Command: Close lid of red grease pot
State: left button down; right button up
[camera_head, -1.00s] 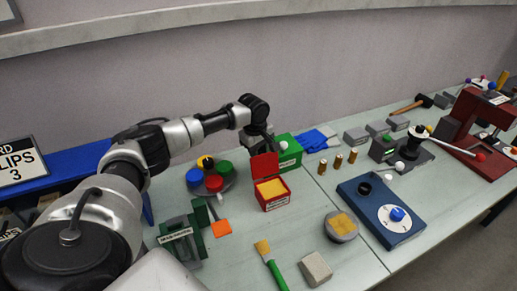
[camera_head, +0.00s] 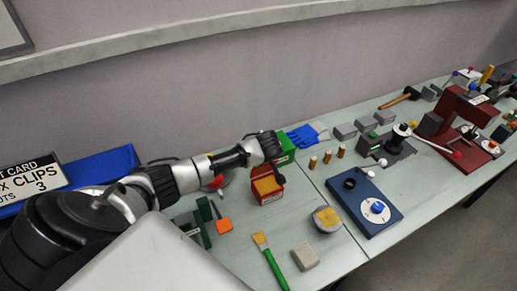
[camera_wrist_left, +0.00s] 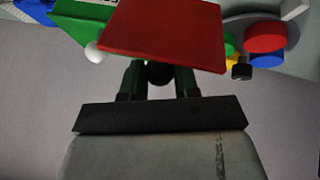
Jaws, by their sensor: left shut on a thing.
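The red grease pot (camera_head: 268,198) stands on the bench, with yellow grease showing in its open top. Its red lid (camera_head: 261,171) stands raised at the back of the pot, partly hidden by my left arm. In the left wrist view the flat red lid (camera_wrist_left: 165,32) is large, just beyond my fingertips. My left gripper (camera_wrist_left: 158,75) is shut on a dark round knob that sits between the fingers by the lid. In the head view the gripper (camera_head: 279,175) is a dark shape at the pot's right side. My right gripper is not in view.
A green box (camera_head: 287,152) is close behind the pot. A tin (camera_head: 327,219), a green brush (camera_head: 272,262) and a grey block (camera_head: 305,257) lie in front. A blue device (camera_head: 365,205) stands to the right. Colored caps are partly hidden by my arm.

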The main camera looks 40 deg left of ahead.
pick_arm(q)
jog(key=shift+s+d, duration=0.15)
jog(key=shift+d, duration=0.1)
jog(key=shift+y, duration=0.3)
jog(key=c, duration=1.1)
grip_release()
jog(key=shift+r, duration=0.1)
jog(key=b+v, duration=0.2)
jog(key=v, duration=0.8)
jog(key=shift+s+d+r, duration=0.15)
jog(key=shift+s+d, duration=0.1)
jog(key=shift+s, duration=0.05)
